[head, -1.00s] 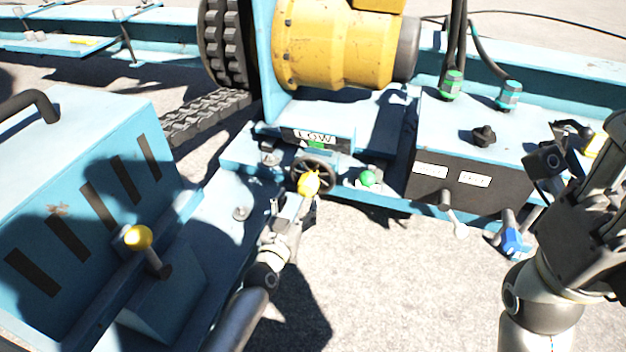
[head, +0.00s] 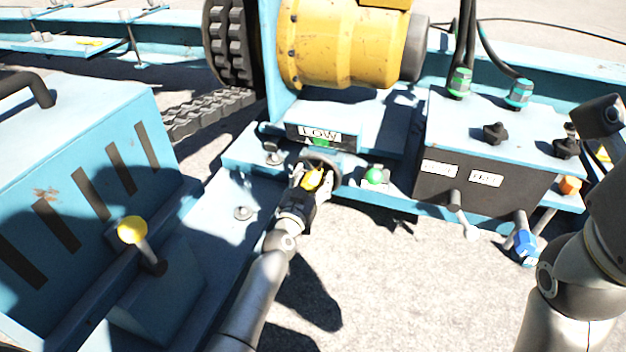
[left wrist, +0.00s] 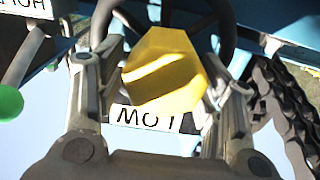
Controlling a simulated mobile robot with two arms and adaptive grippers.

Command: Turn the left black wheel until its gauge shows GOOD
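The left black wheel (head: 322,160) sits below its gauge (head: 318,134), which reads LOW. The gripper hides part of the wheel's rim in the head view. My right arm is at the right edge, with its fingers not visible.
A green knob (head: 375,176) is right of the wheel. A dark control box (head: 440,185) with labels, levers and a blue handle (head: 524,247) stands further right. A yellow-knobbed lever (head: 132,230) is at the left. A chain (left wrist: 280,110) hangs near the gripper in the wrist view.

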